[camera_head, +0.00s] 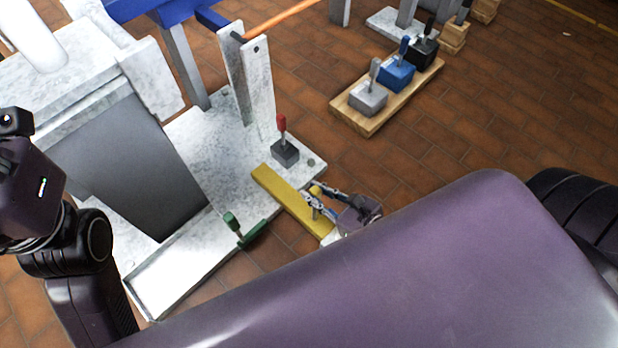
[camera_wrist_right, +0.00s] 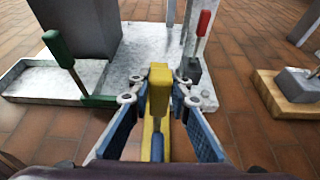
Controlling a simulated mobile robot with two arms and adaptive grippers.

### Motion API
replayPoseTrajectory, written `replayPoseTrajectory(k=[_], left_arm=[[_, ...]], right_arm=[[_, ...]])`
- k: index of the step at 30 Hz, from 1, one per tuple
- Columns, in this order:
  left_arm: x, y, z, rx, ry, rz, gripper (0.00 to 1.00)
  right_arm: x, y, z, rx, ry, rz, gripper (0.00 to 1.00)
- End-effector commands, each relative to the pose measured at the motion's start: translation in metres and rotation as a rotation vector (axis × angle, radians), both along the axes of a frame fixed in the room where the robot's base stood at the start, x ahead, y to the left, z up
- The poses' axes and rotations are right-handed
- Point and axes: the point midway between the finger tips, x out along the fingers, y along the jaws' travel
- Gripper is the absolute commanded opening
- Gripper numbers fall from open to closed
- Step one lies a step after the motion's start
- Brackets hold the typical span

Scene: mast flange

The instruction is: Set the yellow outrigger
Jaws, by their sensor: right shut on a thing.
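The yellow outrigger (camera_head: 279,189) is a flat yellow bar that reaches out from the edge of the speckled grey base plate (camera_head: 236,160) over the tiled floor. It also shows in the right wrist view (camera_wrist_right: 148,132), running between my fingers. My right gripper (camera_head: 318,199) is shut on the yellow upright handle (camera_wrist_right: 159,88) of the outrigger, with a finger on each side. A green outrigger (camera_head: 254,236) with a green handle sits at the plate's front edge. My left arm shows at the left of the head view; its fingers are out of view.
A red-handled grey block (camera_head: 285,152) stands on the plate near the outrigger. A wooden board (camera_head: 372,118) to the right carries grey, blue and black handled blocks. A slanted grey panel (camera_head: 140,160) stands at left. Tiled floor between plate and board is clear.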

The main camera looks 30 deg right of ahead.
Motion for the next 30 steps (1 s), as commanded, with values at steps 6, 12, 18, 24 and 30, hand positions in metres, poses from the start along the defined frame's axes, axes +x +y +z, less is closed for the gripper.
replayPoseTrajectory(k=[6,12,18,24,30], left_arm=[[0.0005,-0.0002,0.0009,0.001,0.002,0.0,0.4],[0.0007,-0.0003,0.001,0.001,0.003,0.0,0.4],[0.0007,-0.0003,0.0008,0.001,0.003,-0.001,0.4],[0.0017,0.0007,0.0014,-0.005,0.002,0.001,0.4],[0.0014,0.0003,0.0011,-0.002,0.003,0.001,0.4]], right_arm=[[-0.0043,-0.001,-0.0018,-0.002,0.008,0.001,0.0],[-0.0044,-0.0011,-0.0019,-0.003,0.009,0.001,0.3],[-0.0032,-0.0006,-0.0014,-0.002,0.006,0.001,0.36],[-0.0027,-0.0005,-0.0011,-0.001,0.005,0.001,0.36],[-0.0104,-0.0034,0.0021,-0.003,0.004,0.003,0.36]])
